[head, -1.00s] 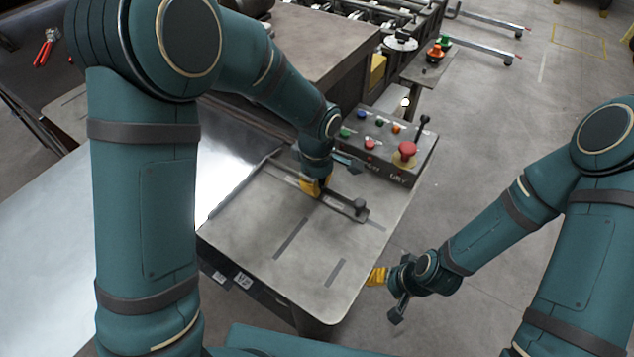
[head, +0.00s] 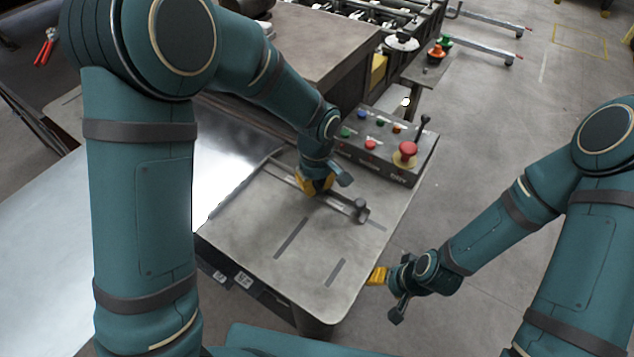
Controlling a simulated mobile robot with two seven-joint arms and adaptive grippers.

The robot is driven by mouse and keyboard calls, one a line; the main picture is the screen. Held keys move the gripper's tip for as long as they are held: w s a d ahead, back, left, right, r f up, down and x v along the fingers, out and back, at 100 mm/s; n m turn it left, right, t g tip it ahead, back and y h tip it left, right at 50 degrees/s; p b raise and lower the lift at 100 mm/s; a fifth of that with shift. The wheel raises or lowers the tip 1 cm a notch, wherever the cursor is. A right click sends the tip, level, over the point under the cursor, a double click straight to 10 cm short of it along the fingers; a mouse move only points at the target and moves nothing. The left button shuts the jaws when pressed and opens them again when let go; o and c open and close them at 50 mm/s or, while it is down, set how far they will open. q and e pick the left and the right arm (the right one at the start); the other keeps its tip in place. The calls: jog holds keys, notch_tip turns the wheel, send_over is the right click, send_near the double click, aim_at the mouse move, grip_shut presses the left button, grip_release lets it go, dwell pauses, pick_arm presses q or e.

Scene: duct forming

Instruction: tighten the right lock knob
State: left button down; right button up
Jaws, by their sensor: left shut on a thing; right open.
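A dark bar (head: 338,203) lies across the grey table plate (head: 255,225), with a small dark knob-like piece (head: 361,210) at its near right end. My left gripper (head: 313,188) points down onto the bar, left of that end piece. Its yellow fingers are shut on a small part at the bar, which they hide; I cannot tell for certain that it is the right lock knob. My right gripper (head: 377,276) is open and empty, off the plate's right edge and clear of the bar.
A control box (head: 385,145) with coloured buttons and a red mushroom button (head: 406,153) stands just behind the bar at the plate's back right. Shiny sheet metal (head: 110,220) lies to the left. The plate's front half is clear.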

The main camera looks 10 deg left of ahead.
pick_arm(q)
jog(key=m, duration=0.6)
jog(key=shift+s+a+f, duration=0.1)
jog(key=shift+s+a, duration=0.1)
jog(key=shift+a, duration=0.05)
jog(key=m, duration=0.6)
jog(key=shift+a+m, duration=0.25)
jog(key=shift+m, duration=0.15)
jog(key=shift+p, duration=0.3)
jog(key=c, duration=1)
grip_release()
jog(key=shift+c, duration=0.2)
jog(key=shift+w, duration=0.1)
notch_tip(320, 180, up, 12)
